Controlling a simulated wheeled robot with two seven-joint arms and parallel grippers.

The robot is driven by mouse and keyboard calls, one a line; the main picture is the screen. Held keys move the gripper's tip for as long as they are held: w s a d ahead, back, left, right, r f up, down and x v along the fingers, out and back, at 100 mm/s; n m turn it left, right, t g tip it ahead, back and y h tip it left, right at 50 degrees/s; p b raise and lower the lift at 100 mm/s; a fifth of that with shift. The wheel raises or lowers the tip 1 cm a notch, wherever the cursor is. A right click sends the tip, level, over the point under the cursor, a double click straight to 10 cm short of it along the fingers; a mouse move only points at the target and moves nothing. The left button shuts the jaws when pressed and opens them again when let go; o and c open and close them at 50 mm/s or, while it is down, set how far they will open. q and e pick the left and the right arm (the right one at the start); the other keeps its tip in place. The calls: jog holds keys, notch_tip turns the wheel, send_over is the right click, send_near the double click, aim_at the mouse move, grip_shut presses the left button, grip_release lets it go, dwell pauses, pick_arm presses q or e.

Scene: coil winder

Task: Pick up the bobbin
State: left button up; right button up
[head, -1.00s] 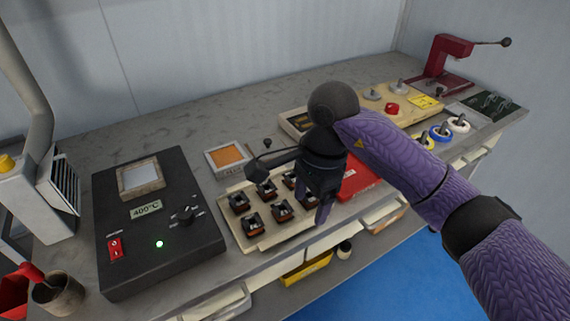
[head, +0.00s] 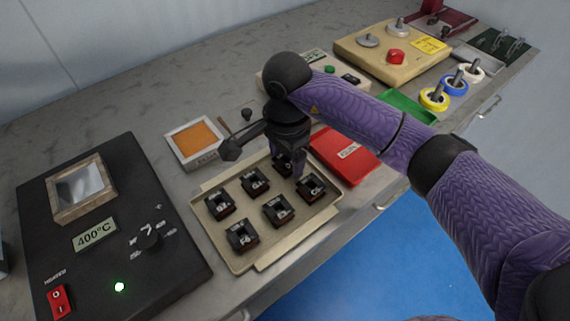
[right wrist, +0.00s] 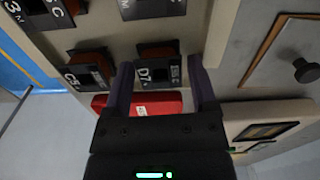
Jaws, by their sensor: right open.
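Several dark bobbins with brown sides stand in a beige tray (head: 238,264), among them one at the near left (head: 242,236) and one at the right (head: 311,186). My right gripper (head: 290,166) points down over the tray's far right bobbin (head: 282,158), which it partly hides in the head view. In the right wrist view, my open right gripper (right wrist: 160,75) has a finger on each side of this bobbin (right wrist: 157,72), marked D7. I cannot tell whether the fingers touch it. Another bobbin, marked C5 (right wrist: 88,70), sits beside the fingers. My left gripper is out of view.
A red case (head: 343,156) lies right of the tray. A black heater box (head: 105,225) showing 400°C stands left.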

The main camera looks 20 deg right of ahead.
jog(key=shift+f, duration=0.45)
jog(key=shift+r, duration=0.1)
grip_shut()
notch_tip(320, 180, up, 10)
jog(key=p, duration=0.3)
